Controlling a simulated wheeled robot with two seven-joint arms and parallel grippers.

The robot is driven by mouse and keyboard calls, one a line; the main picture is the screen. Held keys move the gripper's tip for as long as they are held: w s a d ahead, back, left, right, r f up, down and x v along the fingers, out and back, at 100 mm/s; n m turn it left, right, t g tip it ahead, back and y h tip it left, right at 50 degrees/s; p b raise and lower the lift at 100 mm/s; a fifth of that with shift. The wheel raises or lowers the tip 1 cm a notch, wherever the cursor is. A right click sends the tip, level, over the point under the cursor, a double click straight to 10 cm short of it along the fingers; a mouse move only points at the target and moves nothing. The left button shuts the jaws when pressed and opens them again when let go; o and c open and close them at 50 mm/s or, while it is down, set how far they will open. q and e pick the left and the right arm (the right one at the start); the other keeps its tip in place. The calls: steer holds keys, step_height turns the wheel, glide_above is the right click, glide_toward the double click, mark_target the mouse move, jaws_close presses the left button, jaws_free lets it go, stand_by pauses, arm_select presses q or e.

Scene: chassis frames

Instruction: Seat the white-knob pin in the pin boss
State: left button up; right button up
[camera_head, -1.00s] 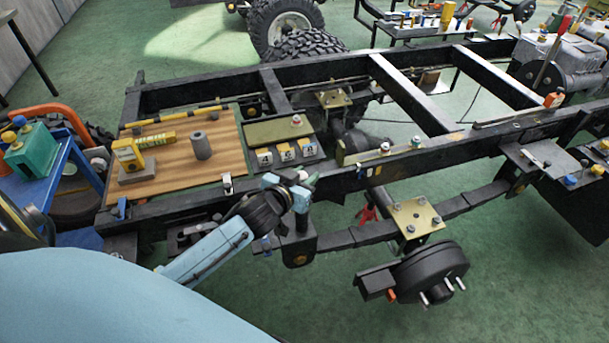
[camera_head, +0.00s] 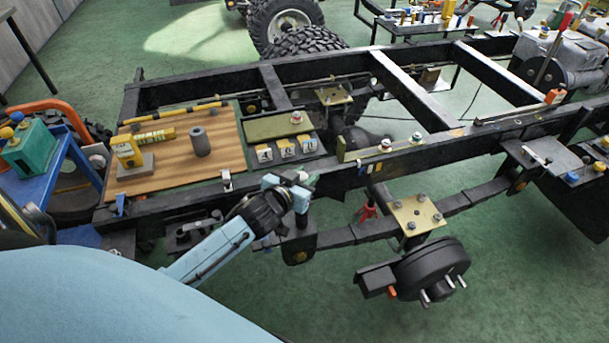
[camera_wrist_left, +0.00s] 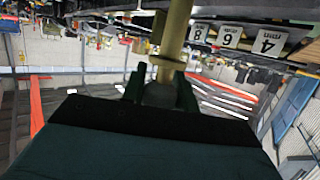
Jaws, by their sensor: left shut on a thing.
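My left gripper (camera_head: 302,182) is beside the near rail of the chassis, below the numbered blocks. In the left wrist view its dark fingers (camera_wrist_left: 160,92) are shut on the pale knob of the white-knob pin (camera_wrist_left: 161,94). A yellowish shaft extends upward from the knob in that view. In the head view the pin is mostly hidden by the gripper; only a small pale patch shows. I cannot tell which fitting is the pin boss, or whether the shaft touches anything. My right gripper is not in view.
Numbered blocks (camera_head: 286,150) sit by a wooden board (camera_head: 180,170) holding a grey cylinder (camera_head: 201,146) and yellow items. The black near rail (camera_head: 420,156) runs past the gripper. A brass plate (camera_head: 416,212) and a wheel hub (camera_head: 432,273) stand to the right.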

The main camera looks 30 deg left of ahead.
arm_select(q)
steer(key=shift+f+b, duration=1.45)
steer(key=shift+f, duration=0.75)
stand_by(1.0)
steer(key=shift+f, duration=0.1)
steer(key=shift+a+f+b, duration=0.2)
steer(key=shift+f+b, duration=0.4)
steer(key=shift+f, duration=0.2)
steer(key=o, duration=1.2)
steer(key=shift+f, duration=0.1)
